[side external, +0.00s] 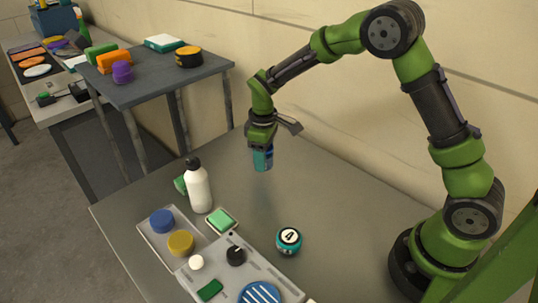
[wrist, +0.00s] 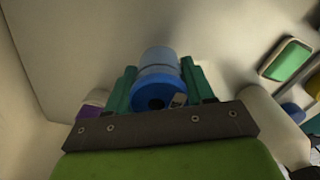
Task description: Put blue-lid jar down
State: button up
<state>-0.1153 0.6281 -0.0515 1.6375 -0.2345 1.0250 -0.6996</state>
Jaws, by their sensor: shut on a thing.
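My gripper (side external: 262,158) is shut on the blue-lid jar (side external: 265,163) and holds it in the air above the grey table (side external: 330,205), towards the wall side. In the wrist view the jar's round blue lid (wrist: 157,93) faces the camera, with its paler blue body (wrist: 160,60) beyond. The green fingers of my gripper (wrist: 160,85) flank the jar left and right. In the side view the fingers hide part of the jar.
A white bottle (side external: 198,188) with a black cap stands left of the held jar. In front are a green-topped box (side external: 221,221), a teal ball marked 4 (side external: 288,241) and a grey tray (side external: 160,240) with blue and yellow round pieces. The table right of the jar is clear.

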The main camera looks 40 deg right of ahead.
jog(key=shift+w+f, duration=0.15)
jog(key=shift+f, duration=1.65)
jog(key=shift+f, duration=0.1)
jog(key=o, duration=1)
